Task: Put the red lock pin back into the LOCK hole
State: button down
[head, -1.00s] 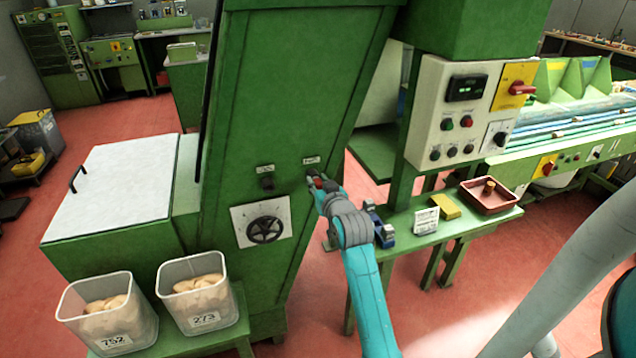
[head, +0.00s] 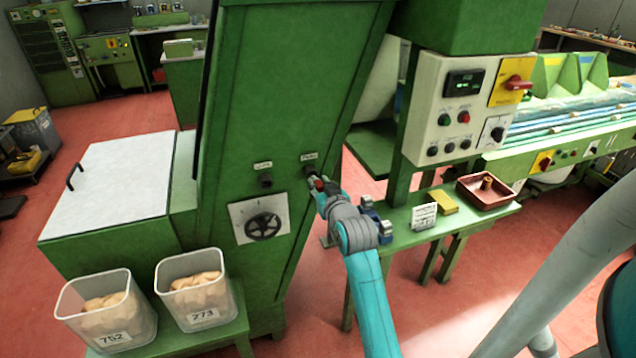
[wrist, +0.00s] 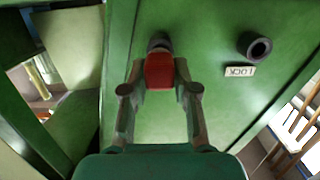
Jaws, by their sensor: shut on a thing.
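My gripper (wrist: 160,88) is shut on the red lock pin (wrist: 160,72), holding its red head between the two fingertips. The red pin also shows in the head view (head: 319,185), at the green machine's front panel. Just beyond it is the right-hand socket (head: 310,170), under a small label I cannot read surely. Whether the pin's shaft is still inside that socket is hidden. The LOCK hole (wrist: 256,47) is a dark empty ring with its label upside down beside it in the wrist view. In the head view the LOCK hole (head: 265,181) is left of my gripper.
A handwheel on a white plate (head: 262,222) is below the holes. A green bench (head: 470,225) with a red tray (head: 487,196) and a yellow block (head: 443,203) stands right of my arm.

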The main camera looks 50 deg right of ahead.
jog(key=shift+f+v, duration=0.1)
jog(key=shift+v, duration=0.65)
jog(key=shift+f+v, duration=0.15)
jog(key=shift+v, duration=0.6)
jog(key=shift+s+a, duration=0.1)
jog(key=shift+f+v, duration=0.15)
jog(key=shift+v, duration=0.8)
jog(key=shift+f+v, duration=0.15)
jog(key=shift+v, duration=0.8)
